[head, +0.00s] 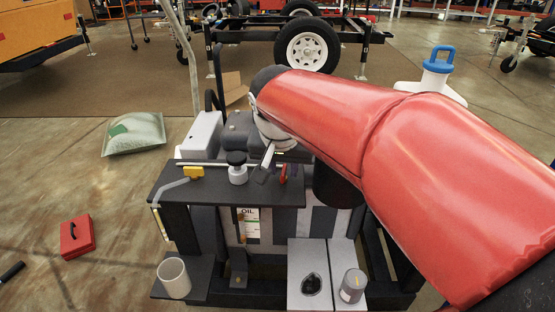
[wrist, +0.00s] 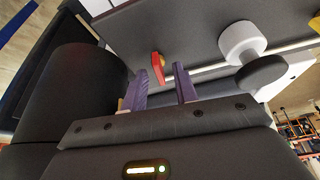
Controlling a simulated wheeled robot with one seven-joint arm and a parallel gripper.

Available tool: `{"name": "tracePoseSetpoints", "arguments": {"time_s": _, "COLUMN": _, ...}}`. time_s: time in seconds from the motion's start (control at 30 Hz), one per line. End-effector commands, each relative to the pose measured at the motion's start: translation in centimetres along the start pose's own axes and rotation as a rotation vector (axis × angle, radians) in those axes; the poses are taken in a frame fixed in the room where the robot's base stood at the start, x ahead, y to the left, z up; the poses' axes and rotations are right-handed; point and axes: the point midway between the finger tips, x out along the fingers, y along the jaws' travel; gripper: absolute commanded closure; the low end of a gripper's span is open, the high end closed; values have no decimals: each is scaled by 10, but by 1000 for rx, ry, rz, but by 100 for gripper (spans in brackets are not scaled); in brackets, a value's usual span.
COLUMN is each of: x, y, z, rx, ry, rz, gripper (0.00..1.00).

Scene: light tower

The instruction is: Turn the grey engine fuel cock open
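The grey engine (head: 245,225) stands below my red arm. A small red lever (head: 283,174), which looks like its fuel cock, is on the dark top plate (head: 220,190) near its right end. In the wrist view the red lever (wrist: 158,68) has a yellow-orange base and lies beyond the gap between my fingertips. My gripper (wrist: 162,84) is open and empty, its two fingers apart. In the head view my gripper (head: 265,165) is just left of the lever. I cannot tell whether a finger touches it.
A black-topped white knob (head: 237,167) is left of the lever, also close by in the wrist view (wrist: 245,48). A yellow piece (head: 193,171) on a grey rod is further left. A white cup (head: 173,278) and grey canister (head: 352,286) stand in front.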

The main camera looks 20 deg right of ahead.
Motion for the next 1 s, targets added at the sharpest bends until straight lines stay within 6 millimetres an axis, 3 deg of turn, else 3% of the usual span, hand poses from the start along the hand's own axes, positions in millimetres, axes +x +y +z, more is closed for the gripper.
{"name": "tracePoseSetpoints", "arguments": {"time_s": 0.27, "x": -6, "y": 0, "z": -1, "rx": 1, "ry": 2, "rz": 0, "gripper": 71}}
{"name": "tracePoseSetpoints", "arguments": {"time_s": 0.7, "x": -72, "y": 0, "z": -1, "rx": 1, "ry": 1, "rz": 0, "gripper": 71}}
{"name": "tracePoseSetpoints", "arguments": {"time_s": 1.0, "x": -78, "y": 0, "z": 0, "rx": 0, "ry": 0, "rz": 0, "gripper": 71}}
